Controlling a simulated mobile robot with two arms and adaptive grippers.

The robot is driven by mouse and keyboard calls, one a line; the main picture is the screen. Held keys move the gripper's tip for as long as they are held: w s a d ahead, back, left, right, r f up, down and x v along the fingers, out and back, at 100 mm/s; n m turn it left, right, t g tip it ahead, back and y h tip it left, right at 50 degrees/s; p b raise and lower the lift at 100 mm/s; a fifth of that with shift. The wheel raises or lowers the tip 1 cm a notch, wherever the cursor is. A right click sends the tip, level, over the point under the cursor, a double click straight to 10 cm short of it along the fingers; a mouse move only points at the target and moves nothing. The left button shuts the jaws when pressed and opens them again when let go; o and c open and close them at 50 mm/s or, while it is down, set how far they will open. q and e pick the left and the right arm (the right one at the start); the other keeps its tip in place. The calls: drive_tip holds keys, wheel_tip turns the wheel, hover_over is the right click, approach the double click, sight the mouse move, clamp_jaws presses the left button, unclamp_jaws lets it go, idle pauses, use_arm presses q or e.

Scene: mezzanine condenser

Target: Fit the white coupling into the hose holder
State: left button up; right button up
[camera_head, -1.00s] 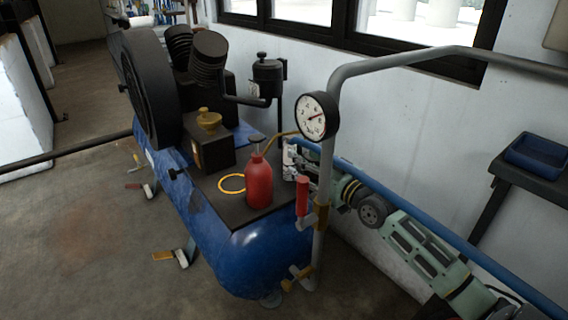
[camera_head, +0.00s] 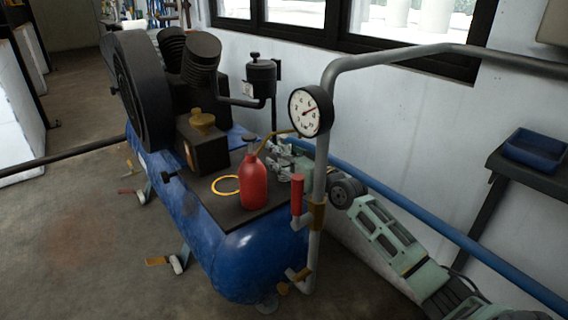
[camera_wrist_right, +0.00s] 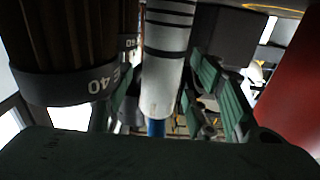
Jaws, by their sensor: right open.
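My right gripper (camera_head: 280,158) reaches over the back edge of the compressor top, just right of the red bottle (camera_head: 254,183). The standing pipe partly hides its wrist. In the right wrist view its two green fingers (camera_wrist_right: 172,108) stand apart, open. Between them in the picture is a white cylinder with dark bands (camera_wrist_right: 163,85), likely the white coupling, with a blue part below its end. I cannot tell whether a finger touches it. I cannot make out the coupling or the hose holder in the head view. My left gripper is not in view.
The grey pipe (camera_head: 320,180) with its pressure gauge (camera_head: 311,111) stands close to my right arm. A yellow ring (camera_head: 225,186) lies on the compressor top. In the wrist view, a dark ribbed column with a marked collar (camera_wrist_right: 70,83) is close on the left, the red bottle on the right.

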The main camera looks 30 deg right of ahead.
sight(284, 142)
clamp_jaws()
idle(0.5)
drive_tip(key=shift+r, duration=0.1)
